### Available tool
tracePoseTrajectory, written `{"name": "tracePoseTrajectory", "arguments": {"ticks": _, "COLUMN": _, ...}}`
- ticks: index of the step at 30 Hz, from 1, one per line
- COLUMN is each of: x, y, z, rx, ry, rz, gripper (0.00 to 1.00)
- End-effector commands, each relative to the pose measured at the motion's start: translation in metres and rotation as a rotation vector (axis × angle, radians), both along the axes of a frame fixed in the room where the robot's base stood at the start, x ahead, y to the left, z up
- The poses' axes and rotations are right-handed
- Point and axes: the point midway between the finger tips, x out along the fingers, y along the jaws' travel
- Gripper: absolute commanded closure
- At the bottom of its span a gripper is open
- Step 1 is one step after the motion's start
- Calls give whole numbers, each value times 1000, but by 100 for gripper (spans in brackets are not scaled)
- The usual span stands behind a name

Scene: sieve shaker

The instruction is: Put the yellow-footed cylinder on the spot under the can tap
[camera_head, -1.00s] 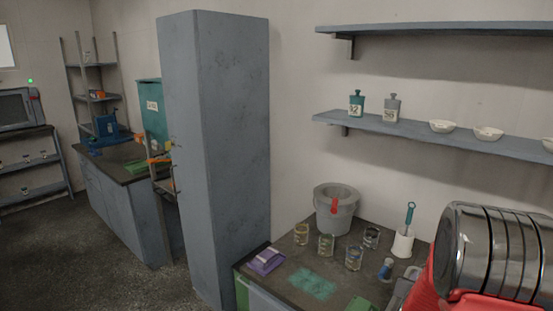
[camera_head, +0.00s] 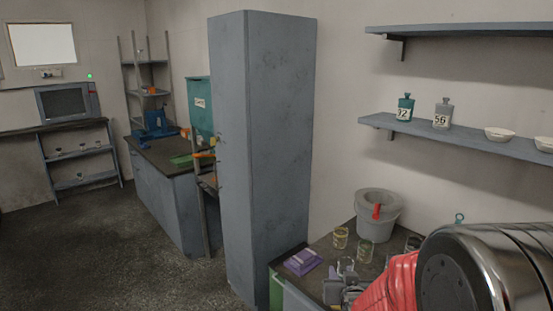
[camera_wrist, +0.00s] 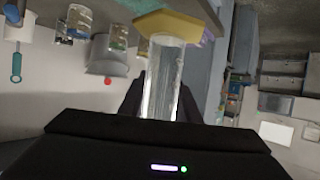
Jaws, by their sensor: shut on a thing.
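In the wrist view, my gripper (camera_wrist: 162,85) is shut on a clear glass cylinder (camera_wrist: 164,75) with a yellow foot (camera_wrist: 168,22). The foot is at the far end from my palm. In the head view, a grey part of my arm's end shows at the bottom; the cylinder cannot be made out there. A teal can (camera_head: 200,105) with a white label stands at the back bench, partly hidden by the tall cabinet. Small orange and yellow parts show near its lower front; I cannot tell which is the tap. The spot under it is not clear to see.
The tall grey cabinet (camera_head: 265,150) stands between the near bench and the back bench (camera_head: 165,165). The near bench holds a grey bucket (camera_head: 376,220), glass jars and a purple block (camera_head: 303,262). Open floor (camera_head: 110,245) lies at the left.

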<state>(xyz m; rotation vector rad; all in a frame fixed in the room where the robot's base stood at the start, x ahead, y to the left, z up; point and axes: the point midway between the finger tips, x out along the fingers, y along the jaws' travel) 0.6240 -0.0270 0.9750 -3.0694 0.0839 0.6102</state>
Motion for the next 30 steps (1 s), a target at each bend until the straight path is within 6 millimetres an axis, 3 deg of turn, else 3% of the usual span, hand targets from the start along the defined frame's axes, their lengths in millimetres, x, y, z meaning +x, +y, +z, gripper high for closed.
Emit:
{"name": "tracePoseTrajectory", "arguments": {"ticks": 3, "x": -4, "y": 22, "z": 3, "rx": -1, "ry": 0, "rz": 43, "gripper": 97}}
{"name": "tracePoseTrajectory", "arguments": {"ticks": 6, "x": -5, "y": 28, "z": 4, "rx": -1, "ry": 0, "rz": 56, "gripper": 97}}
{"name": "tracePoseTrajectory", "arguments": {"ticks": 17, "x": -7, "y": 28, "z": 0, "rx": -1, "ry": 2, "rz": 56, "gripper": 97}}
{"name": "tracePoseTrajectory", "arguments": {"ticks": 30, "x": -52, "y": 28, "z": -57, "rx": -1, "ry": 3, "rz": 56, "gripper": 97}}
